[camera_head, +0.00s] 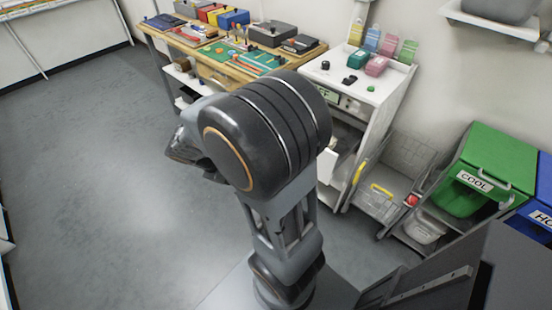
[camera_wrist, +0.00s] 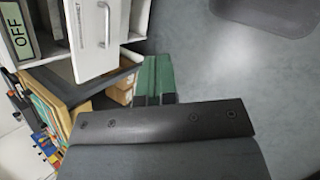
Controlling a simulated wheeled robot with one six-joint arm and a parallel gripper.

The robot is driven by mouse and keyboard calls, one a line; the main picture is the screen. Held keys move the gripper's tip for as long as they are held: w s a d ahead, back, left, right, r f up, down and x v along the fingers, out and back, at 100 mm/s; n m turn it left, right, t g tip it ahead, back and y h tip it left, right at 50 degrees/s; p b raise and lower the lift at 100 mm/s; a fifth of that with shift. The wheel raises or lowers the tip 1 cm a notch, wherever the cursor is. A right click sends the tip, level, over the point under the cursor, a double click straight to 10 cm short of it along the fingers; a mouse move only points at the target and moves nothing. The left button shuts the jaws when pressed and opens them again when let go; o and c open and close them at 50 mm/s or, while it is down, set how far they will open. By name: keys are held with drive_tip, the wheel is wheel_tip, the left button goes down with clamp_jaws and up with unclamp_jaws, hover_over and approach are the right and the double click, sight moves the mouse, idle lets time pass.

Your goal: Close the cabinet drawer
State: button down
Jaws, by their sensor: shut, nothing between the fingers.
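The white cabinet (camera_head: 352,92) stands right of the workbench, with an OFF label on its front; the label (camera_wrist: 20,32) also shows in the wrist view. The white drawer front (camera_wrist: 90,55) with its bar handle (camera_wrist: 104,22) is at the upper left of the wrist view. It stands out from the cabinet face, so the drawer is open. In the head view my arm hides most of the drawer; a white edge (camera_head: 327,163) shows beside it. My gripper (camera_wrist: 153,62) is shut and empty, right of the drawer front and apart from it in the picture. My arm hides its fingertips in the head view.
A wooden workbench (camera_head: 300,52) with boxes and tools stands left of the cabinet. A wire cart (camera_head: 395,170) and a green COOL bin (camera_head: 500,155) stand to the right. The grey floor (camera_head: 100,150) at left is clear.

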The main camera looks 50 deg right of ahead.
drive_tip(key=w+d+f+n+t+h+b, duration=0.1)
drive_tip(key=w+d+f+n+h+b, duration=0.15)
drive_tip(key=d+f+n+h, duration=0.4)
drive_tip(key=w+d+f+n+t+h+b, duration=0.1)
drive_tip(key=w+d+f+n+h+b, duration=0.15)
drive_tip(key=f, duration=0.65)
drive_tip(key=w+d+f+n+t+h+b, duration=0.1)
drive_tip(key=w+d+f+n+h, duration=0.2)
drive_tip(key=f+n+h, duration=0.3)
drive_tip(key=d+r+y, duration=0.1)
drive_tip(key=d, duration=1.2)
drive_tip(key=shift+d+t+p, duration=0.3)
drive_tip(key=shift+t, duration=0.1)
drive_tip(key=shift+w, duration=0.15)
